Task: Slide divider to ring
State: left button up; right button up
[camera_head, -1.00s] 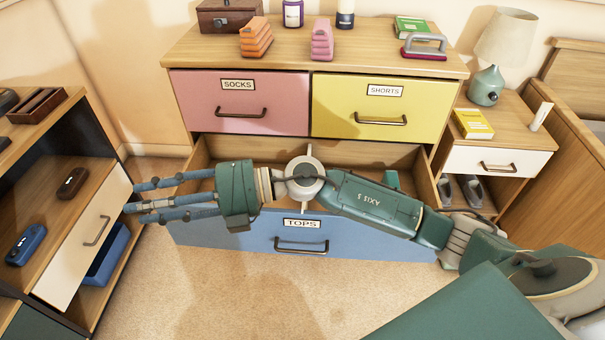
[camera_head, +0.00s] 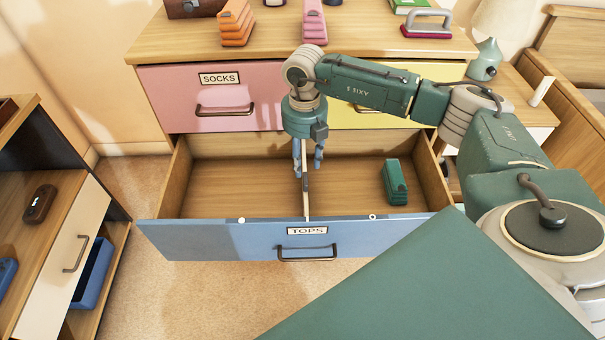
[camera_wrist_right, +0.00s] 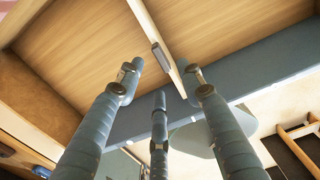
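The divider (camera_head: 306,192) is a thin pale wooden strip running front to back inside the open TOPS drawer (camera_head: 190,236), near its middle. In the right wrist view the divider (camera_wrist_right: 148,25) carries a small grey tab (camera_wrist_right: 160,56) on its top. A small white ring (camera_head: 372,216) is on the drawer's front rim, right of the divider. A white dot (camera_head: 241,220) is on the rim to the left. My right gripper (camera_head: 307,170) points down over the divider. Its fingers are apart around the tab (camera_wrist_right: 164,72), and contact is unclear. My left gripper is not in view.
A folded green stack (camera_head: 395,182) lies in the drawer's right part; the left part is empty. The closed SOCKS drawer (camera_head: 180,95) and a yellow drawer (camera_head: 365,118) are above. A shelf unit (camera_head: 85,235) stands at left.

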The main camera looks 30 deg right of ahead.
aim_at(304, 178)
pick_arm(q)
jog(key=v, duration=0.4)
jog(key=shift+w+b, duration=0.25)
jog(key=shift+b, duration=0.15)
pick_arm(e)
notch_tip(304, 178, down, 6)
jog(key=shift+f, duration=0.1)
jog(key=shift+a, duration=0.1)
grip_shut()
